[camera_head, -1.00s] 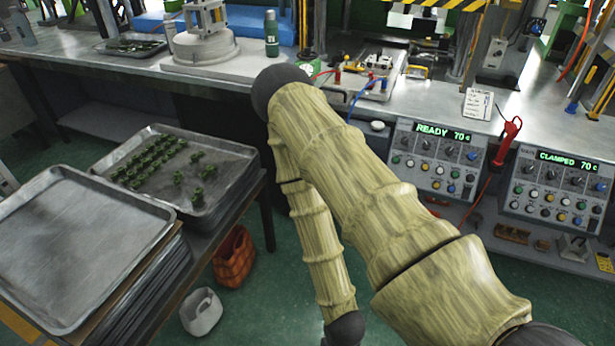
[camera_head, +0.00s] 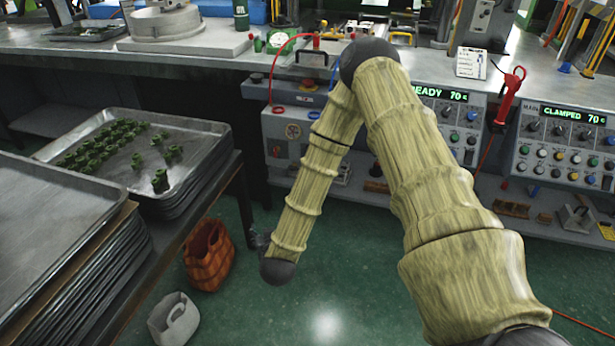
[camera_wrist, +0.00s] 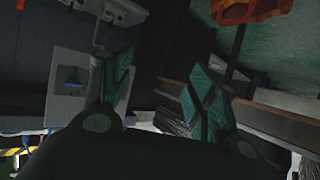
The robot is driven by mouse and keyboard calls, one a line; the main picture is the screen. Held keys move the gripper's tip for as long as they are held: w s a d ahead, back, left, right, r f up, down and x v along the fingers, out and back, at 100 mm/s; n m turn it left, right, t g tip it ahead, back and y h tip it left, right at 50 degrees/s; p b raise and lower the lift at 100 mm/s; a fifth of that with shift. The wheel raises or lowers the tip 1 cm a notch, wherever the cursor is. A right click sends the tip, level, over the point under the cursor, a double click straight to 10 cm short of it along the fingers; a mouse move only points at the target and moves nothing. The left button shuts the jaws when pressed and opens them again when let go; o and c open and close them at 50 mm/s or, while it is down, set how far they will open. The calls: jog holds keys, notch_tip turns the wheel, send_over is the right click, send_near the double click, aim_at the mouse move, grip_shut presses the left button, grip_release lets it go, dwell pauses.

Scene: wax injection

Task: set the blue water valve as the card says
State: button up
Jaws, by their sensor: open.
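My gripper (camera_wrist: 162,92) is open and empty in the wrist view, its two teal-striped fingers apart. In the head view only a small dark part of it shows beside my lower arm, low in front of the bench. The wrist view shows a grey box (camera_wrist: 60,108) with a blue part (camera_wrist: 72,83), left of the fingers. A white card (camera_head: 471,63) stands on the bench, its writing unreadable.
Two control panels, READY (camera_head: 470,135) and CLAMPED (camera_head: 560,150), face me at the right. Stacked trays (camera_head: 205,165) with green pieces fill the left. An orange basket (camera_head: 208,255) and a white bin (camera_head: 174,320) stand on the floor. The green floor ahead is clear.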

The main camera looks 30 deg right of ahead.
jog(key=w+d+r+m+h+b, duration=0.3)
jog(key=w+d+b, duration=0.3)
jog(key=d, duration=0.6)
jog(key=w+d+r+m+h+b, duration=0.3)
jog(key=w+d+h+b, duration=0.3)
jog(key=d, duration=0.6)
jog(key=shift+w+r+h, duration=0.3)
jog(key=shift+w+r, duration=0.3)
jog(key=shift+w, duration=0.6)
jog(key=c, duration=1)
